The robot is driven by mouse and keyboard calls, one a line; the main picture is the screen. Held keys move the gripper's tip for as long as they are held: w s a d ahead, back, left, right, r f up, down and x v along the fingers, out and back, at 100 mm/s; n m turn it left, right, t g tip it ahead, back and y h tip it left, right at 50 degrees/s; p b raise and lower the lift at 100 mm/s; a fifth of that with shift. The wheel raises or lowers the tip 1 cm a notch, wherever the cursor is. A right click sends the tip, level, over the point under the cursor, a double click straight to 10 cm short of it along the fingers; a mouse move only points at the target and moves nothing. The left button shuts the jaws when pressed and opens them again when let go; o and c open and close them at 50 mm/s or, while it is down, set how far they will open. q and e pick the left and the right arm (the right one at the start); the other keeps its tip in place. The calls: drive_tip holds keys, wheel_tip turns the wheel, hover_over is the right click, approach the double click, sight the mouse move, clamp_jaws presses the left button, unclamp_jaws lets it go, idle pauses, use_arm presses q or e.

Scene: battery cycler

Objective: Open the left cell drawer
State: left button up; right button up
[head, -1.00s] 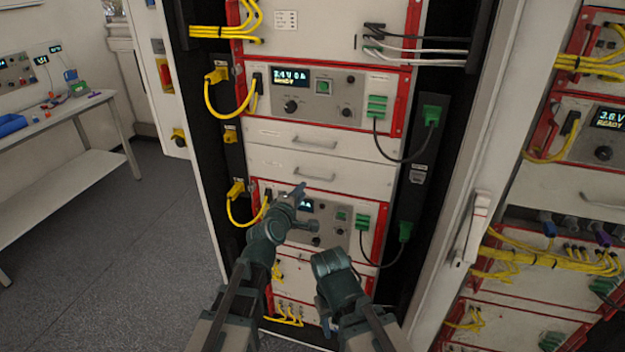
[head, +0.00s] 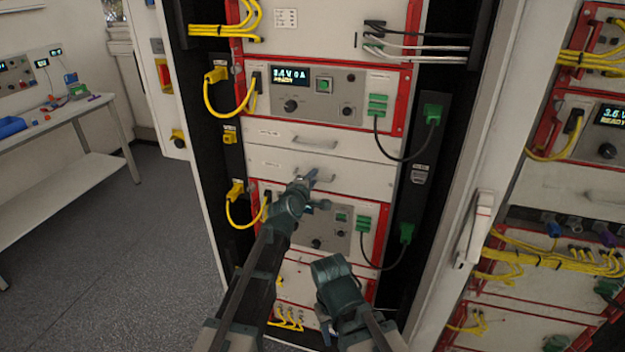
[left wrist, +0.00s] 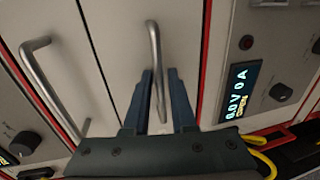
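Two white drawer fronts sit one above the other in the left rack, the upper drawer (head: 270,132) and the lower drawer (head: 270,160), both flush with the rack. My left gripper (head: 311,178) is at the lower drawer's handle. In the left wrist view the lower drawer's bar handle (left wrist: 153,45) runs down between the open fingers of my left gripper (left wrist: 160,85), with a gap visible beside it. The upper drawer's handle (left wrist: 50,85) is to the left there. My right arm ends low in front of the rack (head: 332,270); its fingers are hidden.
A cycler unit with a lit display (head: 290,76) is above the drawers, and another (head: 340,225) is below. Yellow cables (head: 232,100) and green-plugged cables (head: 405,155) hang at the sides. A rack door edge with a handle (head: 478,225) is at right.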

use_arm(q)
clamp_jaws()
idle(1.3)
